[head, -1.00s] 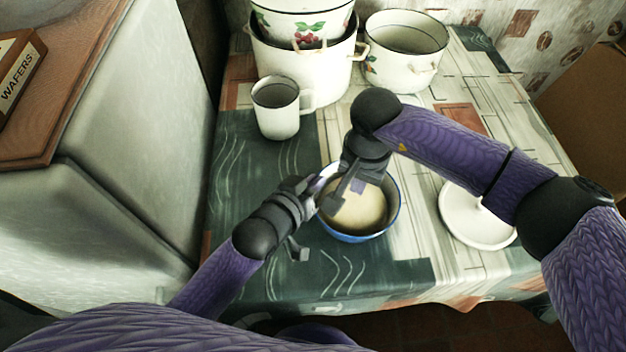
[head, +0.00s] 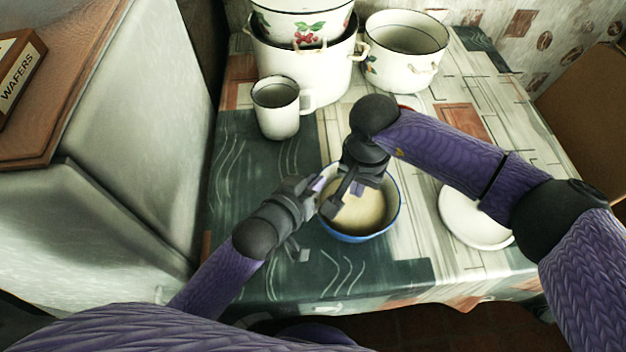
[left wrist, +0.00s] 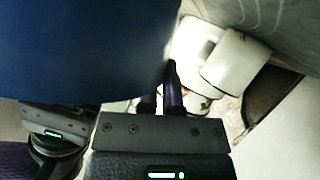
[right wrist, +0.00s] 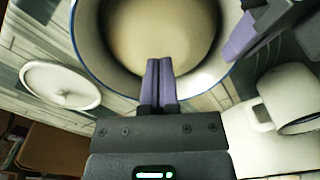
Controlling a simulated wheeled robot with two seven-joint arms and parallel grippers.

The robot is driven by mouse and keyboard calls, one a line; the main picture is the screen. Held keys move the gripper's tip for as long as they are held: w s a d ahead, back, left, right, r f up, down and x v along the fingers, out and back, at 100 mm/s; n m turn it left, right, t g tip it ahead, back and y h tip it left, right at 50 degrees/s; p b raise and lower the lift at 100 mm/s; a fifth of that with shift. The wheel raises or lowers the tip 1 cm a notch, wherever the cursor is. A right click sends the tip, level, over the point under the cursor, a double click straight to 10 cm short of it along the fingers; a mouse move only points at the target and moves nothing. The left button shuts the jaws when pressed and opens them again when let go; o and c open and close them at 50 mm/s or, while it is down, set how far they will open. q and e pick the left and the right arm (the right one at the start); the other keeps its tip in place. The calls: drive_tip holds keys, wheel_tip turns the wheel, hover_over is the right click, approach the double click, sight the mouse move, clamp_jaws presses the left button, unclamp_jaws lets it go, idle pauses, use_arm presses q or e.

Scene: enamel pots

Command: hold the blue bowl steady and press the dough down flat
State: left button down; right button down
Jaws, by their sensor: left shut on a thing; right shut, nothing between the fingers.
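My right gripper (head: 334,206) is shut and empty, pointing down into the bowl. In the right wrist view its closed fingertips (right wrist: 159,68) overlap the dough's edge; I cannot tell whether they touch it.
A white mug (head: 277,110) stands behind the bowl to the left. Large enamel pots (head: 300,75) and a wide white pot (head: 400,65) stand at the back. A white lid (head: 462,222) lies right of the bowl, partly under my right arm. The table front is clear.

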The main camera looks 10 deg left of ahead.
sight(355, 199)
use_arm(q)
drive_tip(key=shift+s+f, duration=0.1)
drive_tip(key=shift+f, duration=0.1)
use_arm(e)
drive_tip(key=shift+f, duration=2.05)
drive_tip(key=shift+r, duration=0.1)
drive_tip(key=shift+r, duration=4)
use_arm(q)
drive_tip(key=c, duration=0.7)
unclamp_jaws()
drive_tip(key=shift+r, duration=0.15)
drive_tip(key=v, duration=1.2)
